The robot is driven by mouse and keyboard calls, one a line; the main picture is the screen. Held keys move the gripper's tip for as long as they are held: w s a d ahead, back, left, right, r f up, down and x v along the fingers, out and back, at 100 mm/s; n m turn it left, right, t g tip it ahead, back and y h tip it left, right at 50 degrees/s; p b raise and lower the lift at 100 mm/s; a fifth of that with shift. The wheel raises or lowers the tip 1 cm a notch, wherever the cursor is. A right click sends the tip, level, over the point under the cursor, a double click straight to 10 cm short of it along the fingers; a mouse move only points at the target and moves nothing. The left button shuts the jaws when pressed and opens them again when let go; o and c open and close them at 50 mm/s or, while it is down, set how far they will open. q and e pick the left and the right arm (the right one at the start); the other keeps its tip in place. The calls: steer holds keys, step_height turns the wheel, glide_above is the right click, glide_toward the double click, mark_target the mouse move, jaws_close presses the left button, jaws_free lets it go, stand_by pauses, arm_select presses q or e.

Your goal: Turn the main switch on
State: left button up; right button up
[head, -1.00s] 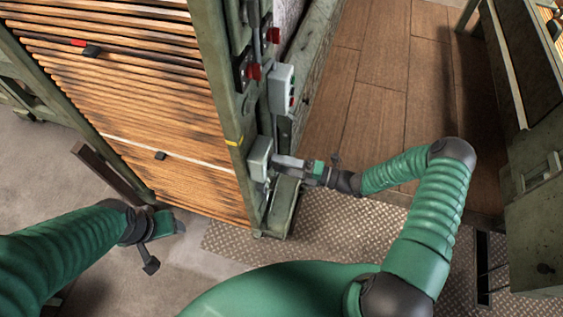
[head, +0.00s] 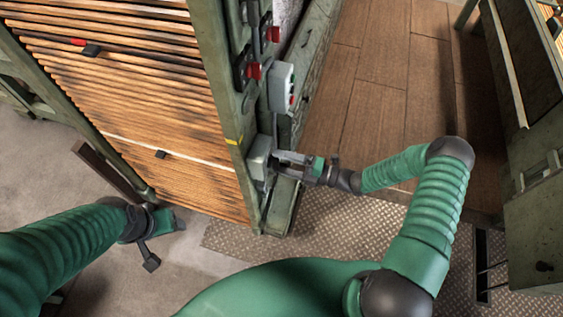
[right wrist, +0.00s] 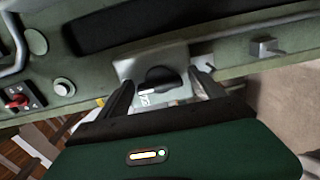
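The main switch is a black rotary knob (right wrist: 162,77) on a pale grey box, seen in the right wrist view. A white mark shows just below it. In the head view the grey box (head: 260,157) sits low on the green post, and the knob itself is hidden. My right gripper (head: 280,160) is at the box's right side. In the right wrist view my right gripper (right wrist: 162,92) has its fingers apart, one on each side of the knob, with no clear contact. My left gripper (head: 172,221) hangs at the lower left, away from the post; its fingers are unclear.
Above the box, the green post (head: 228,75) carries a grey button box (head: 281,88) and red switches (head: 252,71). Slatted wood (head: 150,110) lies left of the post. A green cabinet (head: 535,210) stands at the right. The wooden floor (head: 375,90) between is clear.

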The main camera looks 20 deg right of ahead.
steer(key=shift+o, duration=0.5)
steer(key=b+v, duration=0.2)
steer(key=v, duration=1.5)
